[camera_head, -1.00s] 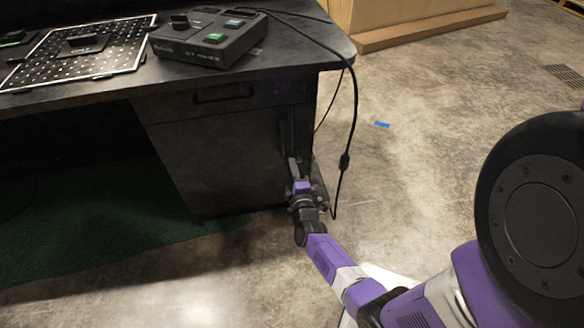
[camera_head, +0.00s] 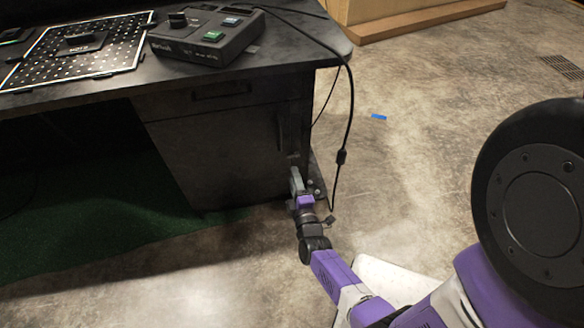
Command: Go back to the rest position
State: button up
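My gripper (camera_head: 296,178) is at the end of my purple and grey arm, low in front of the desk's right end. It is in front of the dark cabinet door (camera_head: 215,160), below the tabletop. The gripper is small and dark here, and I cannot tell whether its fingers are apart or together. I see no object in it. The console box (camera_head: 205,40) with a black knob and green and blue buttons sits on the desk (camera_head: 290,50), well above and left of the gripper.
A perforated board (camera_head: 75,60) with a dark block lies on the desk at left. A black cable (camera_head: 350,110) hangs off the desk's right edge, close to my arm. Open concrete floor (camera_head: 440,110) lies to the right, with a blue tape piece (camera_head: 379,117).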

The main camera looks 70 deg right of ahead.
jog(key=shift+s+a, duration=0.25)
jog(key=shift+a, duration=0.1)
dwell(0.4)
jog(key=s+a+r+m+t+y, duration=0.2)
jog(key=a+r+m+t+y, duration=0.15)
jog(key=a+r+m, duration=1)
jog(key=s+a+r+n+y, duration=0.4)
jog(key=s+a+r+y, duration=0.2)
jog(key=s+a, duration=0.25)
jog(key=s+a+r+n+y, duration=0.45)
jog(key=s+a+r, duration=0.25)
jog(key=a, duration=0.3)
notch_tip(320, 180, up, 27)
jog(key=p, duration=2.8)
jog(key=shift+w+m+t+y, duration=0.25)
jog(key=shift+m+t+y, duration=0.05)
jog(key=shift+m+t, duration=0.1)
jog(key=shift+a, duration=0.1)
